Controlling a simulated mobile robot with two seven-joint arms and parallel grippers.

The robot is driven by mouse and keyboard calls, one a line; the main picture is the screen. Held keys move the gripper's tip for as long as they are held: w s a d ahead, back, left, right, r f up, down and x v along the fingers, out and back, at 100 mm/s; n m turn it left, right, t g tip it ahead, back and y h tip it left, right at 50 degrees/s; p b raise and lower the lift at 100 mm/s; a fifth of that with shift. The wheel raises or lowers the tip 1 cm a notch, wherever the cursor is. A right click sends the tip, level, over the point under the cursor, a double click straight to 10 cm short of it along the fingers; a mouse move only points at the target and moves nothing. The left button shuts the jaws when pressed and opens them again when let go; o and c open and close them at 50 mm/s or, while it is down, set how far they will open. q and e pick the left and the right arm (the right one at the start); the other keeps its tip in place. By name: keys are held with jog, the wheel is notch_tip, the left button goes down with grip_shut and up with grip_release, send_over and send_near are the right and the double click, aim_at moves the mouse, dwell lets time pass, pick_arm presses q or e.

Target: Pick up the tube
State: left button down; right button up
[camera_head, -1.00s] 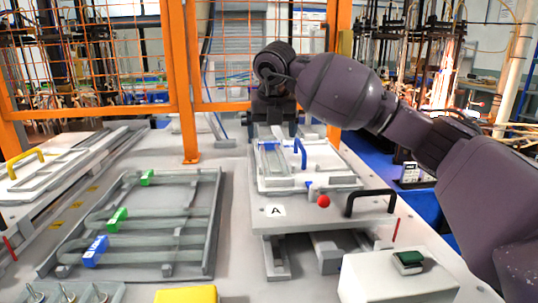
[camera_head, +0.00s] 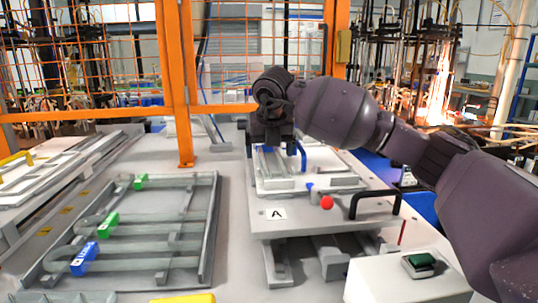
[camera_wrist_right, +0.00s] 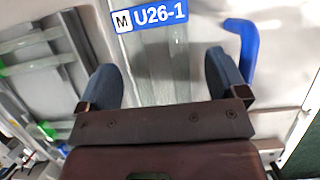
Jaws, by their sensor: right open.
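My right gripper (camera_head: 270,142) is above the raised fixture marked A (camera_head: 322,224), pointing down. In the right wrist view the right gripper (camera_wrist_right: 165,82) is open. A pale, see-through tube section (camera_wrist_right: 158,65) lies between its fingers, with a gap on both sides. A blue and white label reading U26-1 (camera_wrist_right: 150,16) is at its far end. In the head view the gripper largely hides this tube. Grey bent tubes (camera_head: 150,246) with green and blue tags lie in the left rack (camera_head: 209,235). My left gripper is out of view.
A blue curved handle (camera_wrist_right: 245,45) stands close to the right finger. A red ball knob (camera_head: 326,202) and a black handle (camera_head: 374,203) are at the fixture's front. A white box with a green button (camera_head: 419,262) is at front right. An orange fence (camera_head: 181,80) stands behind.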

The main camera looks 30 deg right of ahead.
jog(key=shift+f, duration=0.3)
dwell(0.5)
jog(key=shift+c, duration=0.4)
jog(key=c, duration=1)
jog(key=shift+c, duration=0.2)
